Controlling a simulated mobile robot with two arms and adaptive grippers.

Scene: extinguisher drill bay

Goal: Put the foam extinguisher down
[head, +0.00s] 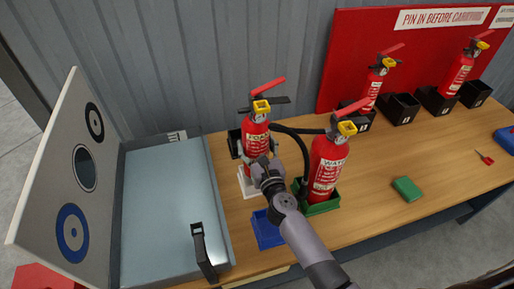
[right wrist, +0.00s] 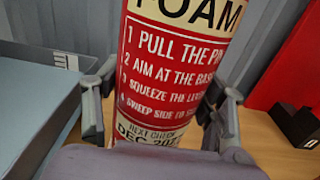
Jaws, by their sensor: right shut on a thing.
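The foam extinguisher (head: 257,142) is red with a yellow-marked head, a red lever and a black hose. Its label reads FOAM in the right wrist view (right wrist: 172,75). My right gripper (head: 262,168) is shut around its lower body, one finger on each side. It is upright over a white tray (head: 246,186); my gripper hides much of its base, so I cannot tell whether it touches the tray. A second red extinguisher (head: 327,165) stands in a green tray (head: 322,208) just to the right. My left gripper is not in view.
A blue tray (head: 268,232) is empty in front. A grey basin (head: 165,210) with a target board (head: 80,175) is at left. Black boxes, two with extinguishers (head: 376,85), line the back right. A green block (head: 407,189) lies on the wooden table (head: 375,215).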

